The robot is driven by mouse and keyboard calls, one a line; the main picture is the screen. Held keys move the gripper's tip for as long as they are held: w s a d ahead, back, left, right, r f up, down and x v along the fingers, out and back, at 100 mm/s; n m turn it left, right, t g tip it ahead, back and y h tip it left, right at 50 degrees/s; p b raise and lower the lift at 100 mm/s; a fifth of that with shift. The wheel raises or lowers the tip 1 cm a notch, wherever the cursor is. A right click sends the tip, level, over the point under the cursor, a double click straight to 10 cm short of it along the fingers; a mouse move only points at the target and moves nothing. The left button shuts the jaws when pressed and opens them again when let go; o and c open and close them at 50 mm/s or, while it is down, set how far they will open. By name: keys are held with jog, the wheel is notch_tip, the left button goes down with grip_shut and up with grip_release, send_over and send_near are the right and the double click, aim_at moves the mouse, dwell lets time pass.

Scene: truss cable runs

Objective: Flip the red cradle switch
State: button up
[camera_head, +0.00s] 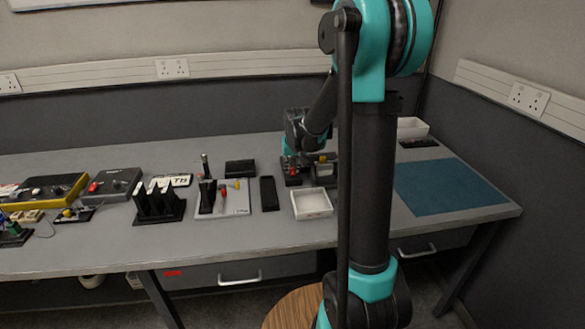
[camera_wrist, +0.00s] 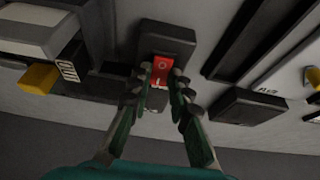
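The red cradle switch (camera_wrist: 162,66) is a small red rocker on a black cradle block (camera_wrist: 168,38), in the upper middle of the wrist view. My gripper (camera_wrist: 162,76) is over its near end, with the two fingertips apart, one on each side of the red rocker. Nothing shows held between them. I cannot tell whether the fingertips touch the switch. In the head view the black cradle (camera_head: 292,179) stands on the table below my wrist, and the switch is mostly hidden by my arm.
A white tray (camera_head: 312,214) and a narrow black tray (camera_head: 269,193) lie close by. A grey device with a yellow part (camera_wrist: 37,78) sits beside the cradle. A blue mat (camera_head: 448,187) lies at the right. Racks and boxes fill the table's left.

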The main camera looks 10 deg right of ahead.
grip_shut()
jog(key=shift+w, duration=0.1)
jog(key=g, duration=0.2)
jog(key=shift+w+g, duration=0.55)
jog(key=shift+g, duration=0.65)
jog(key=o, duration=0.7)
grip_release()
